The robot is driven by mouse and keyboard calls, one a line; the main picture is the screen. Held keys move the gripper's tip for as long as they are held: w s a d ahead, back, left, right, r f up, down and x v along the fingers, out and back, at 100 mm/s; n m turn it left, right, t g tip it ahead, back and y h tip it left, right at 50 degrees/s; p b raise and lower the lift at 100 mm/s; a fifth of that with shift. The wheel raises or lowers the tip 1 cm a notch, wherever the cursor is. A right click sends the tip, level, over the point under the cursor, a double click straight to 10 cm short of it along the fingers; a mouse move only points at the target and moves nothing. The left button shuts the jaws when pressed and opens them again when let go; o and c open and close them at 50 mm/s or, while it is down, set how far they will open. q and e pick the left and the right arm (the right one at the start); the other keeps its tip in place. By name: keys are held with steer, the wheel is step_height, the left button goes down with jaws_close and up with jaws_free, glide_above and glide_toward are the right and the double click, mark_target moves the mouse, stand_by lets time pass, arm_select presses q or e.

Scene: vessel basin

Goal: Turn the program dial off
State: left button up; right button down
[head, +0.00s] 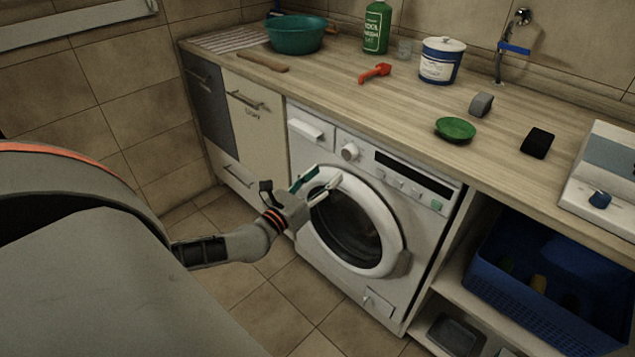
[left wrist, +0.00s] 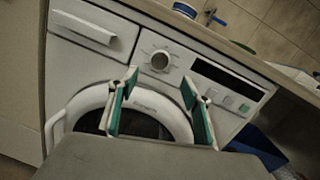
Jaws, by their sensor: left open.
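The program dial (head: 349,151) is a round light knob on the upper front panel of the white washing machine (head: 318,262). In the left wrist view the dial (left wrist: 160,61) shows above and between the fingers, with a dark display to its right. My left gripper (head: 324,183) is open and empty in front of the machine, a little below and left of the dial, apart from it. Its green-padded fingers also show in the left wrist view (left wrist: 158,92). I cannot read the dial's marks. My right gripper is not in view.
The round door (head: 398,228) is below the panel. A wooden counter (head: 330,88) overhangs the machine, holding a teal basin (head: 296,34), a red scoop (head: 375,73) and a green dish (head: 455,129). A blue crate (head: 490,290) stands on a shelf at right.

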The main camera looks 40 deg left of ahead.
arm_select(q)
steer(key=shift+s+f, duration=0.1)
steer(key=shift+s, duration=1.1)
steer(key=s+d+f+m+g+h+p, duration=0.1)
steer(key=s+d+f+m+g+h, duration=0.25)
steer(key=d+m, duration=0.7)
steer(key=s+d+f+m+h+p, duration=0.2)
steer(key=s+d+f+m, duration=0.2)
steer(key=s+d+m, duration=0.7)
steer(key=s+f+m+g+y+p, duration=0.1)
steer(key=s+f+m+g+y, duration=0.2)
steer(key=m, duration=1.8)
steer(key=s+d+f+g, duration=0.1)
steer(key=s+f+g, duration=0.1)
steer(key=s+f, duration=0.3)
step_height(320, 180, down, 3)
steer(key=shift+s+r+p, duration=0.2)
steer(key=shift+p, duration=0.2)
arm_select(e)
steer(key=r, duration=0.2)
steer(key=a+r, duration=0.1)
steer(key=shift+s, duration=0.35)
arm_select(q)
steer(key=shift+m, duration=0.25)
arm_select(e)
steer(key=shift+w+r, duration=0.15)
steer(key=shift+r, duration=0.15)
